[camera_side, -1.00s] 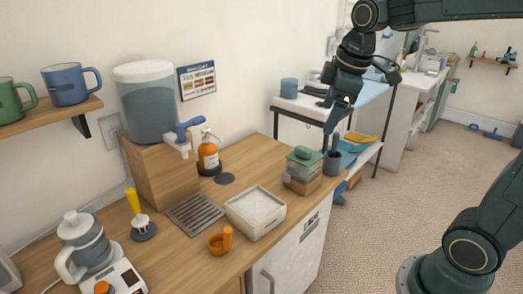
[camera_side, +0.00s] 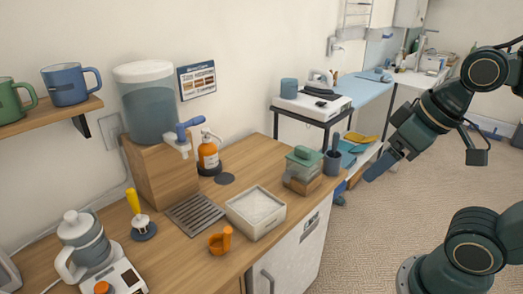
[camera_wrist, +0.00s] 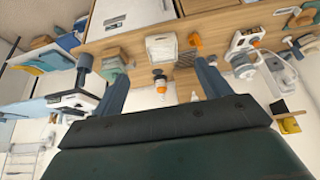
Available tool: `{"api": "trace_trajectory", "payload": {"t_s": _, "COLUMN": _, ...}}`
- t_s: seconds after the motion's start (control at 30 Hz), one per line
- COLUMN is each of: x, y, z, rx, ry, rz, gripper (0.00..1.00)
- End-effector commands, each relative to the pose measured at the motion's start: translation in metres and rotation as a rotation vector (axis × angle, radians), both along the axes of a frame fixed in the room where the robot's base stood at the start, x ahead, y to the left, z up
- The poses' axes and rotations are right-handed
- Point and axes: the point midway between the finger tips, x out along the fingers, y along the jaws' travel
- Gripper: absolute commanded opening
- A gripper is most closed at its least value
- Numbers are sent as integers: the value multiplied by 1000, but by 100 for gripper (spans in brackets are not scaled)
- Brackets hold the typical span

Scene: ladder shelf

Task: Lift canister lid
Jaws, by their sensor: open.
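A clear square canister (camera_side: 302,171) stands upright near the right end of the wooden counter, in a wooden base. Its green lid (camera_side: 303,155) with a raised knob sits on top. My gripper (camera_side: 372,174) is to the right of the canister, beyond the counter edge, pointing down and left. It is apart from the lid. In the wrist view its two fingers (camera_wrist: 140,60) are spread wide with nothing held between them.
A dark cup with a tool (camera_side: 332,162) stands close right of the canister. An amber bottle (camera_side: 208,154) and a water dispenser (camera_side: 147,110) stand behind. Open floor lies right of the counter.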

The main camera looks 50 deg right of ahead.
Motion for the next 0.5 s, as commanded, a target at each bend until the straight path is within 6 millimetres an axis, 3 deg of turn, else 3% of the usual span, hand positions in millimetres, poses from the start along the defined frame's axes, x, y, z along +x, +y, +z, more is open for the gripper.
{"api": "trace_trajectory", "payload": {"t_s": 0.03, "x": 0, "y": 0, "z": 0, "rx": 0, "ry": -1, "rz": -1, "gripper": 76}}
{"api": "trace_trajectory", "payload": {"t_s": 0.2, "x": 2, "y": 0, "z": 1, "rx": 0, "ry": 2, "rz": -1, "gripper": 45}}
{"api": "trace_trajectory", "payload": {"t_s": 0.5, "x": 30, "y": -8, "z": 19, "rx": -16, "ry": 42, "rz": -6, "gripper": 45}}
